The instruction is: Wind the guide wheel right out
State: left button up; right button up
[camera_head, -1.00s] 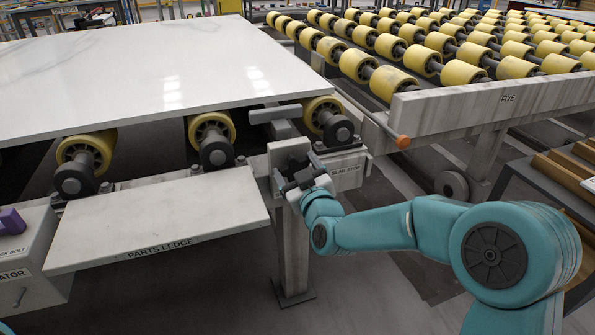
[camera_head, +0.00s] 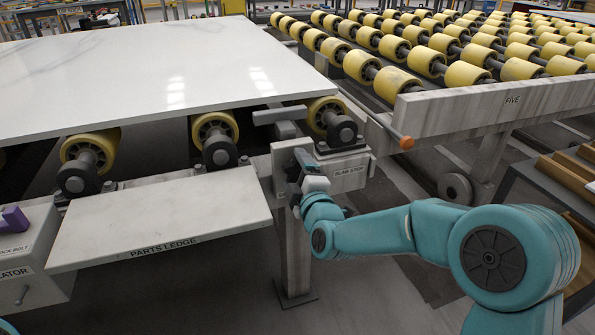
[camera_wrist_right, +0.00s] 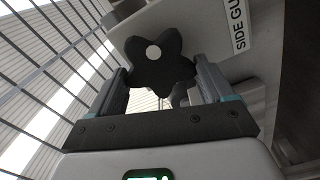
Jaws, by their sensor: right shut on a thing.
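The guide wheel (camera_wrist_right: 158,62) is a dark, lobed hand knob with a pale round centre. It shows in the right wrist view beside a label whose readable part says "SIDE GU". My right gripper (camera_wrist_right: 165,84) has one finger on each side of the wheel and is shut on it. In the head view my right gripper (camera_head: 300,192) is at the grey block under the slab's near right corner, left of the "SLAB STOP" label. It hides the wheel there. My left gripper is not in view.
The white slab (camera_head: 150,75) lies above yellow rollers (camera_head: 215,130). The parts ledge (camera_head: 160,218) is bare, left of my right gripper. An orange-tipped lever (camera_head: 406,142) sticks out to the right.

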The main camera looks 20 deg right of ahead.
jog(key=n, duration=0.3)
jog(key=shift+f+n, duration=0.15)
jog(key=shift+n, duration=0.15)
jog(key=shift+f+n, duration=0.1)
jog(key=shift+n, duration=1.6)
jog(key=o, duration=0.9)
jog(key=shift+o, duration=0.2)
jog(key=s+p, duration=0.2)
jog(key=s, duration=1)
jog(key=shift+d, duration=0.2)
